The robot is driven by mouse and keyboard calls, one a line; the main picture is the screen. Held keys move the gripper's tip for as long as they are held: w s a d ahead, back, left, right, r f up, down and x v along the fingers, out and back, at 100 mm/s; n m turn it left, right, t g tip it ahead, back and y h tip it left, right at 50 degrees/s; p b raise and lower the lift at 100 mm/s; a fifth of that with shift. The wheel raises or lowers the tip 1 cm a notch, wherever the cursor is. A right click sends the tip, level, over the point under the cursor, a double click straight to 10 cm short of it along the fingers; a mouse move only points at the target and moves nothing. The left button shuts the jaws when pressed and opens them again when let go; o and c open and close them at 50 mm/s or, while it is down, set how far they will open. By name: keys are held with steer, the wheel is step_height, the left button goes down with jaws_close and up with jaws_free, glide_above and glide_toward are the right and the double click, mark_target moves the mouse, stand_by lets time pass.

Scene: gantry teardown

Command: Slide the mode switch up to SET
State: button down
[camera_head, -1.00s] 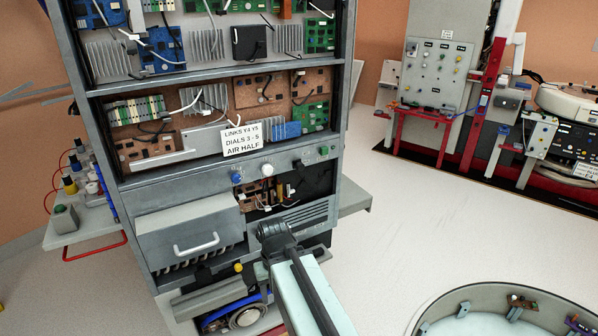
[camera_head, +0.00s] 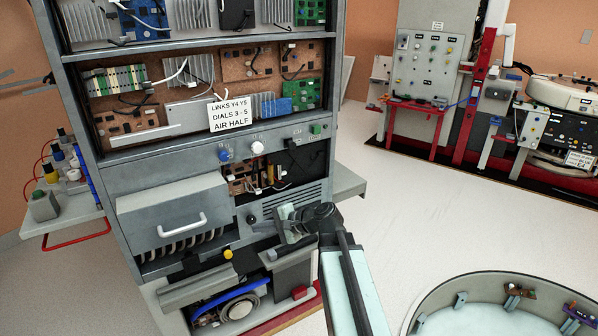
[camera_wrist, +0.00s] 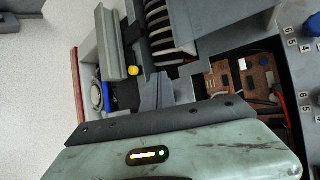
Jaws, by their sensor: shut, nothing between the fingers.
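I cannot pick out the mode switch or a SET mark for certain. The grey cabinet's control strip (camera_head: 190,163) carries a blue knob (camera_head: 224,154), a white knob (camera_head: 257,148), a small black part (camera_head: 292,142) and a green button (camera_head: 316,129); their lettering is too small to read. My gripper (camera_head: 280,238) is in front of the cabinet's lower right, below the strip and near the vent slots. Its fingers are shut and empty. In the wrist view, the shut fingers (camera_wrist: 158,88) point toward the cabinet's lower front.
A drawer with a pale handle (camera_head: 182,232) juts out at the cabinet's left. A yellow knob (camera_head: 228,254) sits below it. A grey shelf (camera_head: 350,182) sticks out at right. A round bin (camera_head: 440,296) stands front right. The floor between is clear.

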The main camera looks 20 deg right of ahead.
mark_target(290, 145)
steer(key=w+d+r+m+t+h+b, duration=0.1)
steer(key=d+r+m+t, duration=0.2)
steer(key=d+m, duration=0.2)
steer(key=w+d+r+m+t+h+b, duration=0.1)
steer(key=d+r+m+t+b, duration=0.1)
steer(key=d, duration=0.8)
steer(key=w+d+r+m+t+h+b, duration=0.1)
steer(key=d+r+m+t+h+b, duration=0.1)
steer(key=d+r+m+t, duration=0.2)
steer(key=d+m+t, duration=0.2)
steer(key=d+m, duration=0.1)
steer(key=m, duration=0.1)
steer(key=shift+w+d+m, duration=0.15)
steer(key=shift+d+m, duration=0.1)
steer(key=shift+m, duration=0.05)
steer(key=shift+w+r, duration=0.1)
steer(key=p+x, duration=0.2)
steer(key=x, duration=0.7)
steer(key=shift+w+a+r, duration=0.1)
steer(key=shift+w+a, duration=0.05)
steer(key=shift+w, duration=0.05)
steer(key=a+r+p, duration=0.1)
steer(key=p, duration=0.1)
steer(key=a+r+p, duration=0.1)
steer(key=r+p, duration=0.1)
steer(key=shift+r, duration=0.3)
steer(key=shift+w, duration=0.1)
